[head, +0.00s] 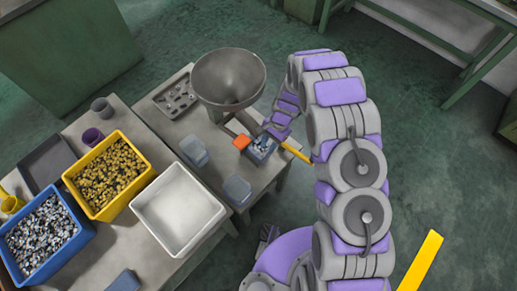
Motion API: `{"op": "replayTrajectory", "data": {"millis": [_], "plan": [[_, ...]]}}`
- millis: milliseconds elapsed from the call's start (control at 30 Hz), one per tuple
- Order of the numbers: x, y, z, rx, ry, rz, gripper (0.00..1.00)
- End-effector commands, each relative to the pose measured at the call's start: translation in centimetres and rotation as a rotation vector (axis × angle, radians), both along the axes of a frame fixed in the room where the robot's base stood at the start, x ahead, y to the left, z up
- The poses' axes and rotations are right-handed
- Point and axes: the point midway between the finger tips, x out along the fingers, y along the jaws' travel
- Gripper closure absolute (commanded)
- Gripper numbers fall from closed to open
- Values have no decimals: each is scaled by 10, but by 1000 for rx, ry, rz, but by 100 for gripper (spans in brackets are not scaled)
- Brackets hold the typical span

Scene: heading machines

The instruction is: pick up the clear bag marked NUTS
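My gripper (258,138) is over the small table, in front of the metal hopper, at the end of my grey and purple arm. Its fingers are small and partly hidden by my arm, so I cannot tell whether they are open or shut. Just below it is a small bluish package (262,148) with pale grey bits in it. It may be the clear bag, but I can read no NUTS marking. I cannot tell if the gripper touches it. An orange block (241,142) shows beside it on the left.
A metal hopper (228,78) stands behind my gripper. Translucent tubs (194,151) (237,190) stand on the table. A white bin (179,209), a yellow bin (141,182) and a blue bin (82,243) stand at left. The floor at right is mostly clear.

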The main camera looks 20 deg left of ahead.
Motion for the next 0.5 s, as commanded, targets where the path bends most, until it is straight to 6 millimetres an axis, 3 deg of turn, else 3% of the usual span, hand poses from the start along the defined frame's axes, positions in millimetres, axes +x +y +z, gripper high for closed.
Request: {"op": "replayTrajectory", "data": {"millis": [67, 400, 500], "plan": [[0, 1, 1, 2, -1, -2, 67], [0, 0, 1, 3, 0, -2, 100], [0, 1, 1, 3, 0, -2, 100]]}}
